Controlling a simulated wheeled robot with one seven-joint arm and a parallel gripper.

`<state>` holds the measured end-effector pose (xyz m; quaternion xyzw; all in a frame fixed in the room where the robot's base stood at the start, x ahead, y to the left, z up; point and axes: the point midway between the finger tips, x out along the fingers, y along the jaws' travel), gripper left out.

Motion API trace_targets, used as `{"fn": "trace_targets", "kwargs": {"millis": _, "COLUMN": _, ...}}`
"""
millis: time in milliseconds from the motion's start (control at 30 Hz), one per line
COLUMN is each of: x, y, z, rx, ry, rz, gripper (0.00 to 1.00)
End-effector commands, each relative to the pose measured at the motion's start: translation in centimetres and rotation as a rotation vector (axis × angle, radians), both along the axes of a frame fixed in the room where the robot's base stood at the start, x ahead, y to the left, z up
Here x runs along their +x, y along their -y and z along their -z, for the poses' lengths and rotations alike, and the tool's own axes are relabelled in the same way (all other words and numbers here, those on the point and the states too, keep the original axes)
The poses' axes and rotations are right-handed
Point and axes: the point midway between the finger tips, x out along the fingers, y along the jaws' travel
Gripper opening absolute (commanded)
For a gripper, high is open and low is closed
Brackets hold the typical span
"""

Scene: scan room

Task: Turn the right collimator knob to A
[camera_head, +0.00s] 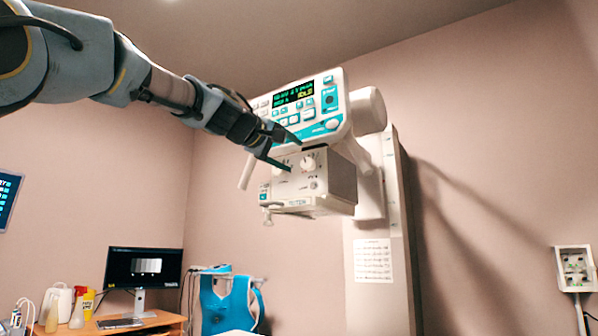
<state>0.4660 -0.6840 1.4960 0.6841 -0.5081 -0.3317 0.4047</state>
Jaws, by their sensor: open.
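The white collimator box (335,183) hangs under the X-ray tube head's control panel (309,108). The right collimator knob (309,162) is a round white knob on the box's front face, near its top. Its pointer direction is too small to read. Another knob (281,166) to its left is partly hidden by my gripper. My gripper (294,155) comes in from the upper left with its two dark teal fingers apart. The fingertips are just left of the right knob in the picture, one higher and one lower. I cannot tell whether they touch it.
The panel overhangs the knobs closely. A handle (246,172) sticks out left of the box. The column (396,250) stands behind on the right. A desk with a monitor (144,267) and a blue apron (224,303) are low on the left.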

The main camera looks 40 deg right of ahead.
Motion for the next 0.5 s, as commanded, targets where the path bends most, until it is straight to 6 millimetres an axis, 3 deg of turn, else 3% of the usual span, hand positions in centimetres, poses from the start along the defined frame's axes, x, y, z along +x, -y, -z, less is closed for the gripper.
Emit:
{"fn": "trace_targets", "kwargs": {"millis": 200, "x": -0.7, "y": -2.7, "z": 0.1, "rx": 0.0, "ry": 0.001, "rz": -0.002, "gripper": 0.75}}
{"fn": "trace_targets", "kwargs": {"millis": 500, "x": -0.9, "y": -3.2, "z": -0.2, "rx": 0.0, "ry": 0.0, "rz": 0.0, "gripper": 0.75}}
